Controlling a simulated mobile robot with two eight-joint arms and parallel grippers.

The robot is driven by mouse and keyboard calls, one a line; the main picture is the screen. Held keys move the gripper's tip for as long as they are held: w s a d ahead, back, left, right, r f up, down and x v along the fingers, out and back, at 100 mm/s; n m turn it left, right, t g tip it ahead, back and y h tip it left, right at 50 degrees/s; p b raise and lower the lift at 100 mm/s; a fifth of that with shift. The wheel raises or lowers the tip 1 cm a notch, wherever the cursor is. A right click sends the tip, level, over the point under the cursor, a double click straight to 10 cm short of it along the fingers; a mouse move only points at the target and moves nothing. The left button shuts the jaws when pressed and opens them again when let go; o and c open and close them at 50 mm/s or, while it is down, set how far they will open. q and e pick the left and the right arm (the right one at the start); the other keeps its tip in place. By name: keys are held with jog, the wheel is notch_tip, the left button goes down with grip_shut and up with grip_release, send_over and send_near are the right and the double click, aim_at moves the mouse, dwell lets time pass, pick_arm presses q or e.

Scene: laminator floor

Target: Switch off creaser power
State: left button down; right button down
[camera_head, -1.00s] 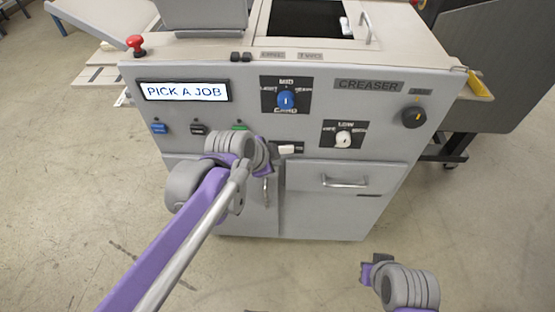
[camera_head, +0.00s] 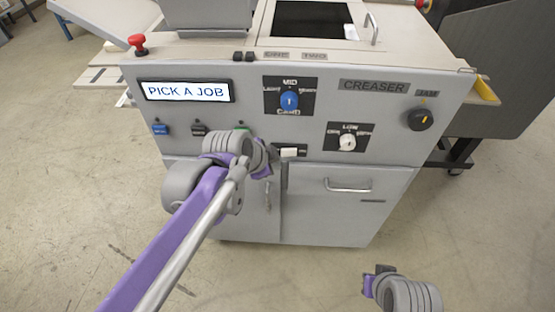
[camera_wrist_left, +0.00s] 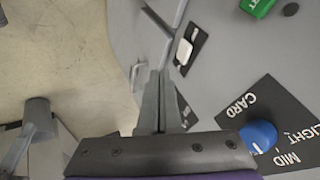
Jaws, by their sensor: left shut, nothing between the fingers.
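The grey creaser (camera_head: 270,125) stands in front of me, its display reading PICK A JOB. A white switch (camera_head: 289,152) on a black plate sits low in the middle of its panel. It also shows in the left wrist view (camera_wrist_left: 184,51), near the top middle. My left gripper (camera_head: 267,162) is just left of this switch in the head view, close to the panel. In the left wrist view its fingers (camera_wrist_left: 153,80) are together and empty, apart from the switch. My right gripper (camera_head: 370,281) is low at the right, away from the panel; its jaw state is unclear.
A blue CARD dial (camera_head: 289,102), a white LOW knob (camera_head: 347,142) and a black JAM knob (camera_head: 421,118) are on the panel. A green button (camera_wrist_left: 257,6) lies near the left arm. A red emergency button (camera_head: 137,42) stands top left. A drawer handle (camera_head: 348,187) protrudes below.

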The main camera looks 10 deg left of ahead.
aim_at(288, 156)
pick_arm(q)
jog(key=w+f, duration=0.2)
jog(key=w, duration=0.1)
jog(key=w+d+f, duration=0.1)
jog(key=w+f, duration=0.1)
jog(key=w+f+b, duration=0.1)
jog(key=w+f, duration=0.2)
jog(key=shift+w+d, duration=0.15)
jog(key=shift+w, duration=0.15)
jog(key=shift+w+a+r, duration=0.1)
jog(key=shift+w+a, duration=0.2)
jog(key=shift+w, duration=0.1)
jog(key=shift+s+d, duration=0.1)
jog(key=shift+d, duration=0.15)
